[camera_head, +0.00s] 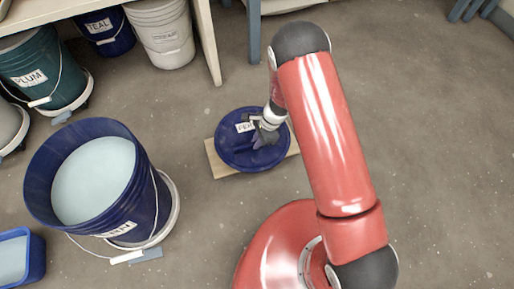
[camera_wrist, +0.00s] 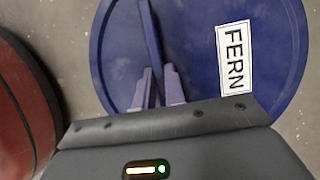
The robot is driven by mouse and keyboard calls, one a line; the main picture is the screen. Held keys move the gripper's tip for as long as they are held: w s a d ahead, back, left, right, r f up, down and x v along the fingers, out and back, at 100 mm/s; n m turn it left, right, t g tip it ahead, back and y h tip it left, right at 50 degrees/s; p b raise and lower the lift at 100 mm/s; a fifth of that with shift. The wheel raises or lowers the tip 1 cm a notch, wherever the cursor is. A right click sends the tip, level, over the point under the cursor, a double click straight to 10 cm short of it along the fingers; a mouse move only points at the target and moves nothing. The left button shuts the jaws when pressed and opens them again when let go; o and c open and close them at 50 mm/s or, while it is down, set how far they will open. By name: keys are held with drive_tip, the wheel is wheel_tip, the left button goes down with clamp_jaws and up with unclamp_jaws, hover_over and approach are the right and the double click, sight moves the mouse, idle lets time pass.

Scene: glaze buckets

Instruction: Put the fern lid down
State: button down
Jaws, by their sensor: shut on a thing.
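The fern lid (camera_head: 240,155) is a round dark blue disc with a white label reading FERN. It is over a wooden board (camera_head: 216,165) on the floor, in the middle of the head view; I cannot tell whether it touches the board. The lid fills much of the wrist view (camera_wrist: 195,40), with a raised bar across it. My gripper (camera_head: 263,139) is above the lid, its fingers (camera_wrist: 158,80) shut on that bar. The open blue fern bucket (camera_head: 148,195), full of pale glaze, stands to the left on a white dolly.
A plum bucket (camera_head: 65,75), a teal bucket (camera_head: 110,40) and a white bucket (camera_head: 165,40) stand at the back left, by a table (camera_head: 206,40). A blue tub (camera_head: 38,262) of pale liquid is at lower left. Floor right of my arm is clear.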

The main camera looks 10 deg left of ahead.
wheel_tip(320, 180, down, 4)
drive_tip(key=shift+f+b, duration=0.25)
drive_tip(key=shift+b, duration=0.25)
drive_tip(key=c, duration=1.5)
unclamp_jaws()
drive_tip(key=p+v, duration=0.2)
drive_tip(key=v, duration=1)
drive_tip(key=shift+w+r, duration=0.1)
drive_tip(key=shift+r, duration=0.05)
